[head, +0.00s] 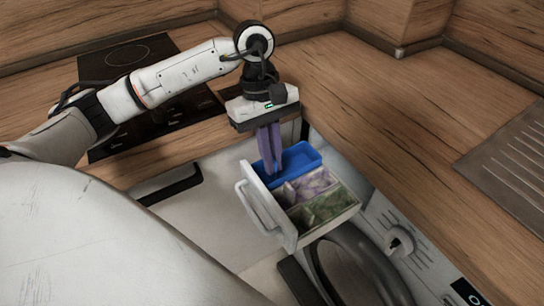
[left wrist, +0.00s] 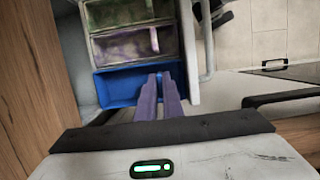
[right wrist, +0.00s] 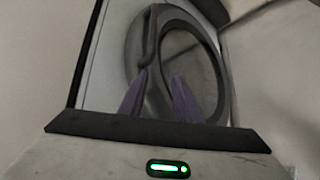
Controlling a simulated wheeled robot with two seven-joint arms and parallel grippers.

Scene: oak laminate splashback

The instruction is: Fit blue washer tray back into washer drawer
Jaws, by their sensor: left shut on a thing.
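The blue washer tray (head: 303,157) is at the far end of the pulled-out white washer drawer (head: 266,216), in line with the other compartments. It also shows in the left wrist view (left wrist: 115,90). My left gripper (head: 271,172) points down with its purple fingers close together, shut on the tray near the drawer front. I cannot tell whether the tray sits fully down in its place. My right gripper (right wrist: 160,74) shows only in the right wrist view, with its fingers apart and nothing between them, in front of the round washer door (right wrist: 180,60).
A purple-stained compartment (head: 310,184) and a green-stained one (head: 325,207) lie beside the tray. The wooden worktop (head: 400,120) is just behind the drawer. A black hob (head: 125,75) is at the left and a ridged grey drainer (head: 510,150) at the right.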

